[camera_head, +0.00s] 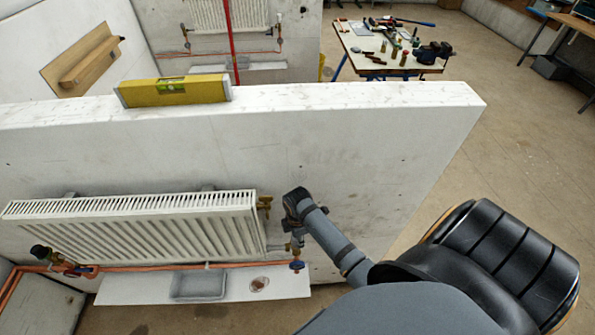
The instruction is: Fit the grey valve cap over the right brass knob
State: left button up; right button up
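My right arm comes in from the lower right, and its gripper (291,222) is at the right end of the white radiator (150,225). The gripper is small, dark and seen from behind, so I cannot tell whether it is open or shut or holds anything. A brass fitting (264,204) shows at the radiator's upper right end, just left of the gripper. A small grey piece (297,238) shows just below the gripper, above a blue valve handle (296,265); I cannot tell whether it is the cap or pipework. My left gripper is not in view.
A white wall (380,150) stands behind the radiator, with a yellow spirit level (175,90) on top. Below are copper pipes (150,267) and a white board (235,290) with a grey tray (198,285). A black-headed valve (41,252) is at left. A tool table (385,50) stands behind.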

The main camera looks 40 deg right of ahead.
jog(key=shift+f, duration=0.35)
dwell(0.5)
jog(key=o, duration=1.4)
jog(key=shift+c, duration=0.2)
jog(key=shift+r, duration=0.1)
jog(key=shift+r, duration=2.3)
